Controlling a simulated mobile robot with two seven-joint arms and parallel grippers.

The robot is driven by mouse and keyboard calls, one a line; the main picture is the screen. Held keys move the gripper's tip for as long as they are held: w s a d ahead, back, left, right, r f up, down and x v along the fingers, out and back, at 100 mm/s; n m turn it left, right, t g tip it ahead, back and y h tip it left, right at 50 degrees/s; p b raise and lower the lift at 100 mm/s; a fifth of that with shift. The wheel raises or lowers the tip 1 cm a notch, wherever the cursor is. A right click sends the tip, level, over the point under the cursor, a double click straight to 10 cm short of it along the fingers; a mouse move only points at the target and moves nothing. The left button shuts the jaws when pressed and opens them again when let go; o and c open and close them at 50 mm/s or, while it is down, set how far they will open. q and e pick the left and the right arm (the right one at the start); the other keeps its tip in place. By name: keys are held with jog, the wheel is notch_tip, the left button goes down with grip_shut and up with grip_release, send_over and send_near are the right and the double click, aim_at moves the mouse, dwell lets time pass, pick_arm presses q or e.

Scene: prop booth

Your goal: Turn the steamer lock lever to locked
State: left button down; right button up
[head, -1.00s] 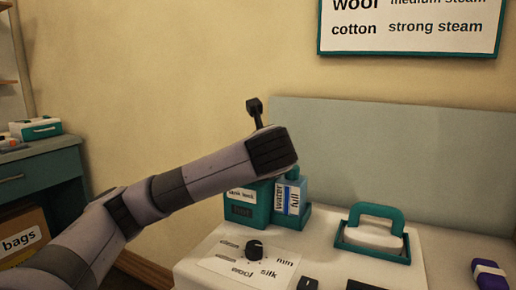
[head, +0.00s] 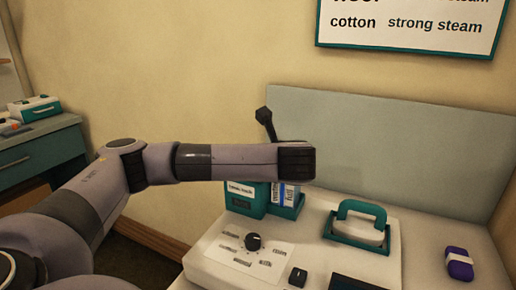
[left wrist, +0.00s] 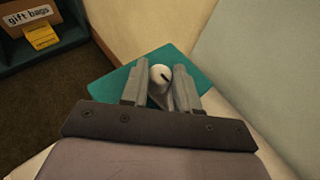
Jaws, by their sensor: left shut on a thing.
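In the left wrist view, my left gripper (left wrist: 160,83) has its two grey fingers on either side of a pale round-ended lever (left wrist: 161,74) with a dark line on it. The lever stands over a teal block (left wrist: 112,88). My gripper is shut on this lever. In the head view, my forearm and wrist hide the fingers and the lever. The teal steamer block (head: 246,204) shows below my wrist, with a small label too blurred to read. I cannot tell from these views whether the lever points to locked. My right gripper is not in view.
The white steamer base (head: 215,252) carries a dark dial (head: 253,241), a water tank (head: 286,196) and a teal-handled piece (head: 360,216). A purple and white block (head: 459,263) lies at the right. A dark knobbed stalk (head: 266,122) rises behind my wrist; its owner is unclear.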

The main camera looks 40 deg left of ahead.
pick_arm(q)
jog(key=shift+f, duration=0.15)
jog(key=c, duration=0.8)
grip_release()
jog(key=shift+c, duration=0.2)
